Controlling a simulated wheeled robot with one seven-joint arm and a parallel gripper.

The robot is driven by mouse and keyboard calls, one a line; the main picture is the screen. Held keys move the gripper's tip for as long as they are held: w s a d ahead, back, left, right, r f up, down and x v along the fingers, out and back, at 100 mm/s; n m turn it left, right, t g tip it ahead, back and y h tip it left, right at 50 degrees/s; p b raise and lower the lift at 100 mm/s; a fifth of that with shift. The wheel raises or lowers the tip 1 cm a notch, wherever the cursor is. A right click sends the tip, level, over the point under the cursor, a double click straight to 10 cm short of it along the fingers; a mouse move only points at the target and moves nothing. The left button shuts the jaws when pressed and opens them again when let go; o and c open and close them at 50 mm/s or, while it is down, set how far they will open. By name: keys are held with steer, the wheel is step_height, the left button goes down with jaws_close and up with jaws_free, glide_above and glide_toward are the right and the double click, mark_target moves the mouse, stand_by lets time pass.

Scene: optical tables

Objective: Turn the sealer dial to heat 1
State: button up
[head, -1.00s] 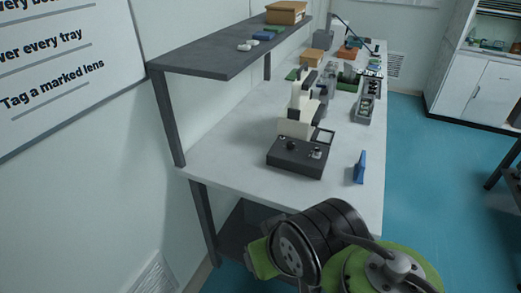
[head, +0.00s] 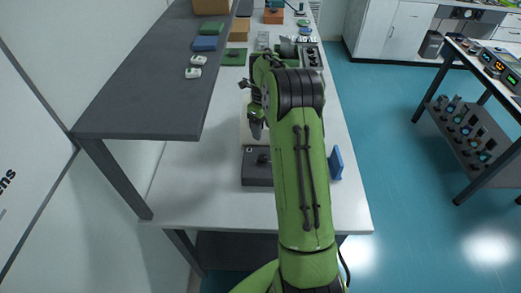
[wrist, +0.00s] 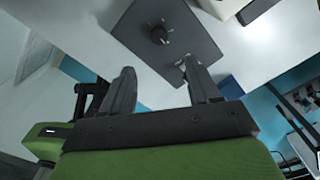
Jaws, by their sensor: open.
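The sealer (head: 257,181) is a dark grey box on the white table, partly hidden behind my green arm in the head view. Its black dial (head: 263,160) is on the top face near my arm. In the wrist view the sealer's dark top (wrist: 183,48) lies beyond my fingers, with the round dial (wrist: 160,35) standing on it. My gripper (wrist: 158,66) is open and empty, its two fingers spread apart, with the dial beyond the gap and not touched. In the head view my gripper (head: 256,126) hangs over the sealer's back part. The dial's heat marks are too small to read.
A grey shelf (head: 150,95) runs above the table's left side. A blue upright piece (head: 336,162) stands to the right of the sealer. Boxes and trays sit farther back. The table's near left corner (head: 200,205) is clear.

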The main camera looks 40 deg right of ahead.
mark_target(263, 157)
steer(key=f, duration=1.3)
steer(key=shift+s+f, duration=0.2)
steer(key=shift+f, duration=0.2)
steer(key=c, duration=1)
steer(key=shift+c, duration=0.2)
